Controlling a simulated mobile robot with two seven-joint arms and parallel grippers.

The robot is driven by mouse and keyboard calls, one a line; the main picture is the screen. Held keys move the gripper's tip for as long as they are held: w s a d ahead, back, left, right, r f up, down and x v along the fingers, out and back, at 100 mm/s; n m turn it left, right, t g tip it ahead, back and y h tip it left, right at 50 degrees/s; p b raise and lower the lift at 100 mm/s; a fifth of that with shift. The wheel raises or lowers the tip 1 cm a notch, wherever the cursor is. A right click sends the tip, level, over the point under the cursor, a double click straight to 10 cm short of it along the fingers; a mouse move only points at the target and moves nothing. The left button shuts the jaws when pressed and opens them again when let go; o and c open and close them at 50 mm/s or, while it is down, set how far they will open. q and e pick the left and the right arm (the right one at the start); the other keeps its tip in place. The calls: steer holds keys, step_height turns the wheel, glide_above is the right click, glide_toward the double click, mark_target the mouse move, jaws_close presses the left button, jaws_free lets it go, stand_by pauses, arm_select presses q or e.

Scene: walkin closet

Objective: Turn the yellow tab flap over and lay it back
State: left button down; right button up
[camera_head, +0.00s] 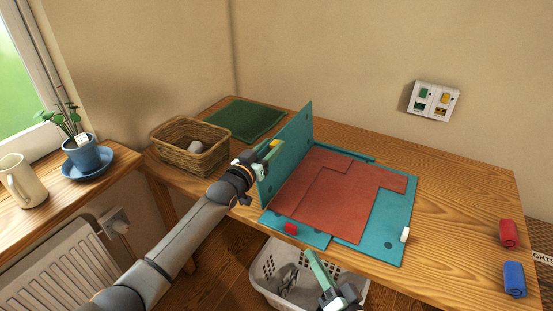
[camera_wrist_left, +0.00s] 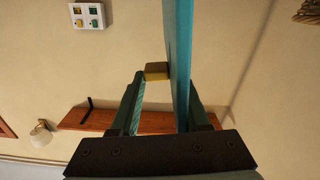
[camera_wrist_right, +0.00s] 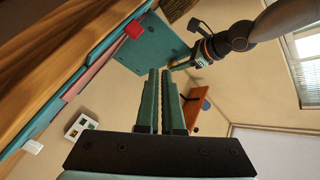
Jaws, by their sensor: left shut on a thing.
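The yellow tab flap (camera_head: 292,150) is a teal panel standing upright along the left side of the teal board. Its yellow tab (camera_head: 275,144) is at the panel's left edge and also shows in the left wrist view (camera_wrist_left: 157,71). My left gripper (camera_head: 262,153) is shut on this flap at the tab; the flap runs between its fingers. A flat red cloth shape (camera_head: 335,195) lies on the board beside the raised flap. My right gripper (camera_head: 310,254) is shut and empty at the table's front edge, below the red tab (camera_head: 291,228).
A white tab (camera_head: 405,235) marks the board's right side. A wicker basket (camera_head: 190,145) and green mat (camera_head: 246,118) are at the left back. Red (camera_head: 508,233) and blue (camera_head: 514,279) rolls lie far right. A white laundry basket (camera_head: 265,283) stands below the front edge.

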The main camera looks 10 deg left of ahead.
arm_select(q)
steer(key=shift+f, duration=0.1)
arm_select(e)
steer(key=w+a+r+m, duration=0.1)
steer(key=w+r, duration=0.1)
steer(key=w+a+r+m+t, duration=0.1)
steer(key=w+r+m, duration=0.1)
steer(key=r, duration=0.1)
steer(key=w+a+r+m, duration=0.1)
steer(key=w+r, duration=0.1)
steer(key=w, duration=0.1)
steer(key=shift+w+a+r+m+t, duration=0.1)
steer(key=shift+a+r+m+t, duration=0.2)
steer(key=shift+r, duration=0.1)
jaws_close()
steer(key=w+a+m+h, duration=0.1)
steer(key=w+a, duration=0.3)
steer(key=w, duration=0.4)
steer(key=w+a+m+g+h, duration=0.1)
steer(key=w+a+m, duration=0.2)
steer(key=w, duration=0.6)
steer(key=shift+a+f+g, duration=0.3)
steer(key=shift+a, duration=0.9)
